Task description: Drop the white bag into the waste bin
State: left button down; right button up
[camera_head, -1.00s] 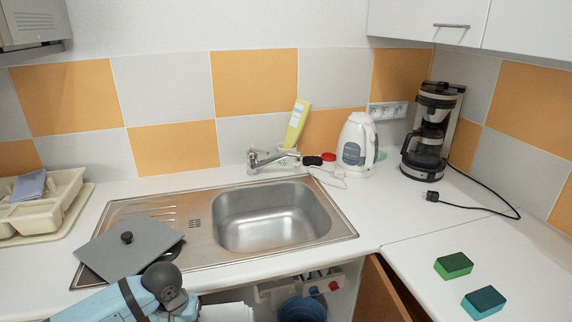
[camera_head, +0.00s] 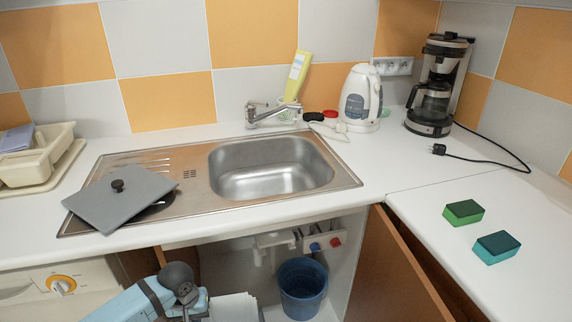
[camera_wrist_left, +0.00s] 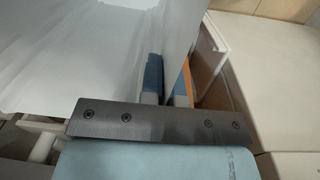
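The white bag (camera_head: 234,307) shows at the bottom of the head view, just right of my left arm. It fills the upper left of the left wrist view (camera_wrist_left: 80,55). My left gripper (camera_wrist_left: 168,80) has its two blue fingers close together with the bag's white sheet between them, so it is shut on the bag. The waste bin, a blue bucket (camera_head: 303,288), stands in the open cabinet under the sink, right of the bag and apart from it. My right gripper is not in view.
An open brown cabinet door (camera_head: 395,275) stands right of the bin. The counter holds a sink (camera_head: 270,168), a grey lid (camera_head: 120,197), a kettle (camera_head: 361,98), a coffee maker (camera_head: 435,90) and two sponges (camera_head: 497,247).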

pick_arm(q)
jog(key=shift+f, duration=0.4)
jog(key=c, duration=1.3)
grip_release()
jog(key=r, duration=0.4)
jog(key=r+p, duration=0.1)
jog(key=r, duration=0.8)
jog(key=shift+s+a+r+p, duration=0.1)
jog(key=shift+a+r+p, duration=0.2)
jog(key=shift+a+r, duration=0.1)
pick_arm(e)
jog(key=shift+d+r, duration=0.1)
pick_arm(q)
jog(key=shift+d, duration=0.1)
